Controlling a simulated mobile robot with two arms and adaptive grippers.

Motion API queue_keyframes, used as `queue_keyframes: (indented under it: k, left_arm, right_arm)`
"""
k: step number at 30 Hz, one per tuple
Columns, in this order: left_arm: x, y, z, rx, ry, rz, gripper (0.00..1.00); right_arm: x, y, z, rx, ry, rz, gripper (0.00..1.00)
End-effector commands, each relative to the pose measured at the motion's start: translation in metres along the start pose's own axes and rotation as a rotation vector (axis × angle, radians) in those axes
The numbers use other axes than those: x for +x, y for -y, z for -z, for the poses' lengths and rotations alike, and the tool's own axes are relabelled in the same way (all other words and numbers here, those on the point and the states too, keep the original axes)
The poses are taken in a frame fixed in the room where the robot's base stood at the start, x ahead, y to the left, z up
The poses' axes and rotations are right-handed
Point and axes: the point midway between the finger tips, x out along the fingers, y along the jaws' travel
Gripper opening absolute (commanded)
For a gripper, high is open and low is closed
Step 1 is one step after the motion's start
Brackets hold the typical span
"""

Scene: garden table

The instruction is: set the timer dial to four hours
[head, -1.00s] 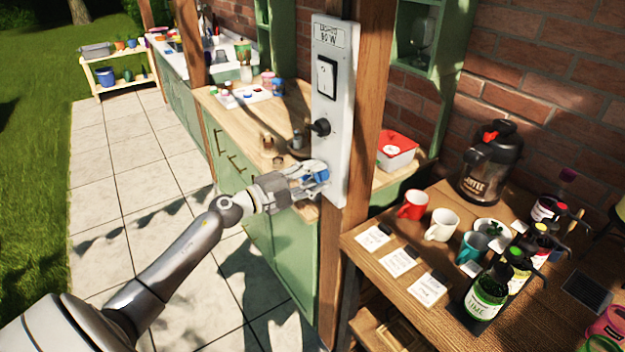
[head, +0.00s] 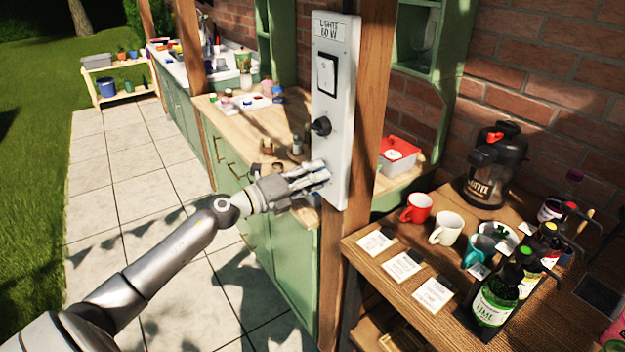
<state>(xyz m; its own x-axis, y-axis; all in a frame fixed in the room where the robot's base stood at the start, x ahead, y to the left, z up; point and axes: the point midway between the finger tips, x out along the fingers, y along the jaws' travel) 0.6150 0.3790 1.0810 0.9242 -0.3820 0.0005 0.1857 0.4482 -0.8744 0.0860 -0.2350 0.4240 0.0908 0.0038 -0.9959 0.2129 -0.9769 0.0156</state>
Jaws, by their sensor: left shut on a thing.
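A white control panel (head: 343,95) is fixed upright to the wooden post. It carries a label at the top, a rocker switch (head: 326,74) and a black knob (head: 320,126). My left gripper (head: 318,178) is at the lower part of the panel, below the black knob, with its fingers shut on the timer dial. The dial is mostly hidden by the fingers, with some blue showing between them. Its marks and pointer cannot be read. My right gripper is not in view.
A wooden side table (head: 375,262) at right holds a red mug (head: 416,208), a white mug (head: 447,228), a teal mug, cards, bottles and a coffee pot (head: 490,172). A green-fronted counter (head: 270,250) with small items stands behind my left arm. The paving at left is clear.

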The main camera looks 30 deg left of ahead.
Motion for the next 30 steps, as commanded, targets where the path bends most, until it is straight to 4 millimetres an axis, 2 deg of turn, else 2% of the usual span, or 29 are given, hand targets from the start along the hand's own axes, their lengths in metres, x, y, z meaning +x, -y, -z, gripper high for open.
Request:
queue_keyframes:
  k: [15,16,20,30]
  left_arm:
    - [0.0001,-0.0004,0.0012,0.017,-0.003,-0.001,0.12]
    - [0.0001,-0.0004,0.0012,0.017,-0.003,-0.001,0.39]
    - [0.0001,-0.0004,0.0010,0.016,-0.002,-0.001,0.56]
    - [-0.0007,-0.0003,0.0005,0.016,-0.001,-0.001,0.57]
  right_arm:
    - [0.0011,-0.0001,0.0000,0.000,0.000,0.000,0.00]
    - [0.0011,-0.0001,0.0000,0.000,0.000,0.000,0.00]
    - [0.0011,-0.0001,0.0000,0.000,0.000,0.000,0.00]
    - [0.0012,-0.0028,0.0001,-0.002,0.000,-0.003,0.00]
